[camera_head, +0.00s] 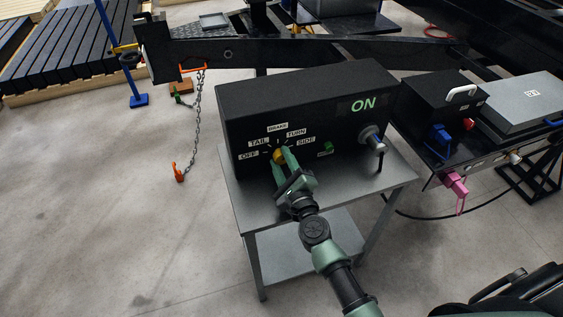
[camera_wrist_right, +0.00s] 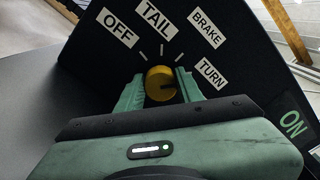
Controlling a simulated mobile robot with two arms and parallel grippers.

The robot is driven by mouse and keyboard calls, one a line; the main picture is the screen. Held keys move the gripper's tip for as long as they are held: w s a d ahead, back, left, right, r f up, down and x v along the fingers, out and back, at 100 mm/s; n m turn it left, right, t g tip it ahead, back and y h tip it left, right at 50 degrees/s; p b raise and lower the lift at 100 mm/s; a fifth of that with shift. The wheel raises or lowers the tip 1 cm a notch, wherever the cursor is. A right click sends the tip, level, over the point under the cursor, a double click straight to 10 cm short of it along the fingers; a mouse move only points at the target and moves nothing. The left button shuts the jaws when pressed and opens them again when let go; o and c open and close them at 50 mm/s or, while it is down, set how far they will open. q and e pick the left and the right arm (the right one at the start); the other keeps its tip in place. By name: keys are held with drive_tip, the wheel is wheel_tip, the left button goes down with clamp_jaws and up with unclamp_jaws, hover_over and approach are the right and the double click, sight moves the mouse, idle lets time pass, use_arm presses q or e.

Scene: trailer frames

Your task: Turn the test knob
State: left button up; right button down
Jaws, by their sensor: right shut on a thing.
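The test knob (camera_head: 278,155) is a yellow round knob on the front of a black test box (camera_head: 300,105). Labels OFF, TAIL, BRAKE, TURN and SIDE are set around it, and a lit green ON shows at the upper right of the panel. My right gripper (camera_head: 284,158) reaches the knob from the front, its green fingers on either side of it. My left gripper is not in view.
The box stands on a grey metal table (camera_head: 385,180) with a lower shelf. A green button (camera_head: 328,147) and a grey round connector (camera_head: 372,138) are right of the knob. A black trailer frame (camera_head: 300,52) runs behind. Open concrete floor lies to the left.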

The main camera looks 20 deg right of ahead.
drive_tip(key=m, duration=0.4)
drive_tip(key=shift+m, duration=0.3)
drive_tip(key=shift+d+m, duration=0.1)
drive_tip(key=shift+m, duration=1.8)
drive_tip(key=c, duration=0.9)
unclamp_jaws()
drive_tip(key=s+b, duration=0.1)
drive_tip(key=s, duration=0.7)
drive_tip(key=shift+d+b, duration=0.15)
drive_tip(key=shift+b, duration=0.25)
